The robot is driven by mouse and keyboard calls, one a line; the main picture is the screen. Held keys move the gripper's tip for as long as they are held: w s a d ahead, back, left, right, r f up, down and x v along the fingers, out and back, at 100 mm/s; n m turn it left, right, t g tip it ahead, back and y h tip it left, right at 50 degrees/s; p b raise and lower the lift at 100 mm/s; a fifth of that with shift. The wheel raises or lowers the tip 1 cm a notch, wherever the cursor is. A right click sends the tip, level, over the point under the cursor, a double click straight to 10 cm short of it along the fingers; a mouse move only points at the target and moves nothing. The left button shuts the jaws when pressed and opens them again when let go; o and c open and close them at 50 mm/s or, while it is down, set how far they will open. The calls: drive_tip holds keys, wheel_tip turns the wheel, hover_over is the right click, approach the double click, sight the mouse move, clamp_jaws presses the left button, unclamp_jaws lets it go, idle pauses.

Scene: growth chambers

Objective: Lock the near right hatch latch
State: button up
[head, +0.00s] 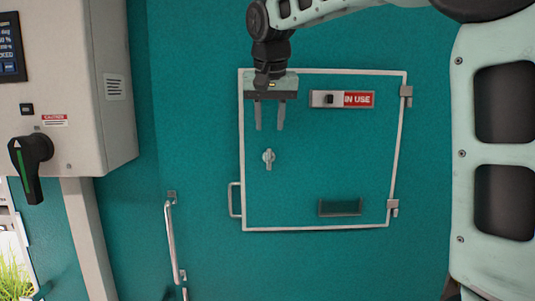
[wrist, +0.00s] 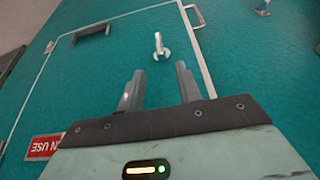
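The hatch (head: 330,150) is a teal panel in a white frame on the teal wall, and it looks closed. Its latch (head: 268,158) is a small silver turn handle near the hatch's left side, standing roughly upright. The latch also shows in the wrist view (wrist: 159,46), beyond my fingertips. My gripper (head: 269,129) hangs in front of the hatch with its fingers pointing down, above the latch in the head view. Its two fingers are apart with nothing between them, and they do not touch the latch. In the wrist view my gripper (wrist: 158,75) is also open and empty.
A red "IN USE" slider sign (head: 342,99) is at the hatch's upper right. A dark tray-like holder (head: 340,208) is at its lower right. A handle (head: 234,199) sits at its left edge. A grey control box (head: 75,90) with a black rotary switch (head: 30,168) stands out at far left.

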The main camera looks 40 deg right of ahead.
sight(269, 148)
drive_tip(key=p+x, duration=0.2)
drive_tip(key=x, duration=0.8)
drive_tip(key=shift+w+f, duration=0.1)
drive_tip(key=shift+f, duration=0.3)
clamp_jaws()
